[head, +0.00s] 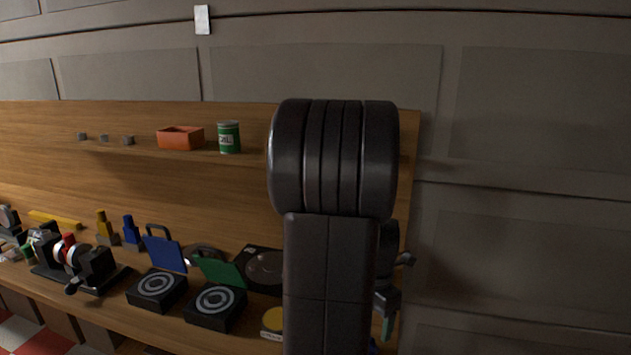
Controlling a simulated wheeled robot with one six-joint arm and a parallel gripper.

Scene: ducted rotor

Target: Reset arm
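My arm is the large dark column standing in the right half of the head view, in front of the wooden bench (255,331). Part of what looks like my gripper (387,302) shows just right of the column, low in the picture, near the bench's right end. The column hides the rest of it. A thin green piece (388,328) shows right below it. I cannot tell whether the gripper touches or holds this piece, nor whether its fingers are open.
On the bench stand two black boxes with ringed tops, a blue lid (165,254) and a green lid (219,272), a black clamp device (95,264) and a yellow disc (273,319). The shelf holds an orange bin (180,138) and a green can (229,138). Bare wall lies right.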

